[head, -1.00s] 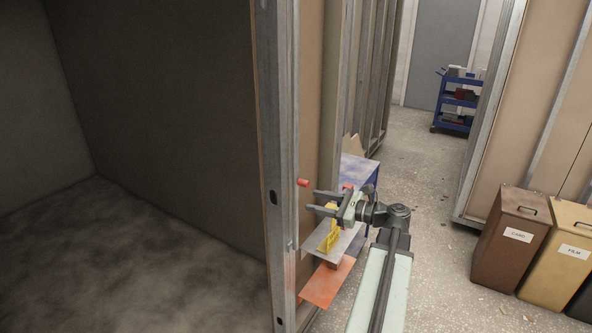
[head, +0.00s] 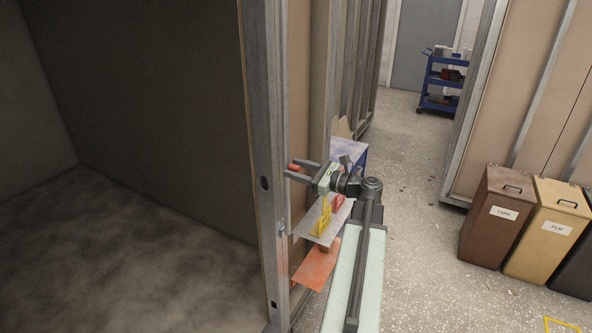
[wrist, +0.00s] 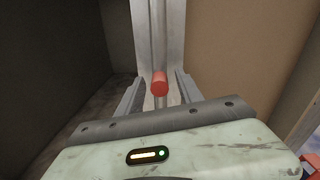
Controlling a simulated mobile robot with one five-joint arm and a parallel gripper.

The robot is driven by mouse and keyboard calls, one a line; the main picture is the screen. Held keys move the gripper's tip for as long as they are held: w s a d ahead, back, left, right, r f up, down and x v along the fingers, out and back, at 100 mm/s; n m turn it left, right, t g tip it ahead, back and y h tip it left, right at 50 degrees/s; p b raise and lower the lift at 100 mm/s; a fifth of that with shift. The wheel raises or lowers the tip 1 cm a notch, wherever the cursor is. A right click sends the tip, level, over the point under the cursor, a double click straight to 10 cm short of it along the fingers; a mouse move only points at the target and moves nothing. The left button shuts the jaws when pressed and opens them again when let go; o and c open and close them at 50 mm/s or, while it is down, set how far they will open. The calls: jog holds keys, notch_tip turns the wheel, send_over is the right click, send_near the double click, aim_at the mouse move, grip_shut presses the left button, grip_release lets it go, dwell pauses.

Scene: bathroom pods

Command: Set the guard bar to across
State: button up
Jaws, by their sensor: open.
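The red grip (head: 294,167) sticks out from the metal post at the pod opening. A thin grey bar (head: 289,212) runs upright along the post below it and looks like the guard bar, standing upright rather than across. My gripper (head: 290,169) is open, with its fingers reaching the red grip. In the wrist view the round red grip (wrist: 160,83) lies between the two fingers (wrist: 159,95), with gaps on both sides. I cannot tell exactly how deep it sits between them.
The dark pod interior (head: 130,130) is open to the left. Below my gripper are a grey shelf (head: 310,226) with yellow and red pieces and an orange plate (head: 318,264). Bins (head: 497,220) stand at the right; a blue trolley (head: 440,80) stands at the back.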

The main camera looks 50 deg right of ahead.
grip_shut()
dwell(1.4)
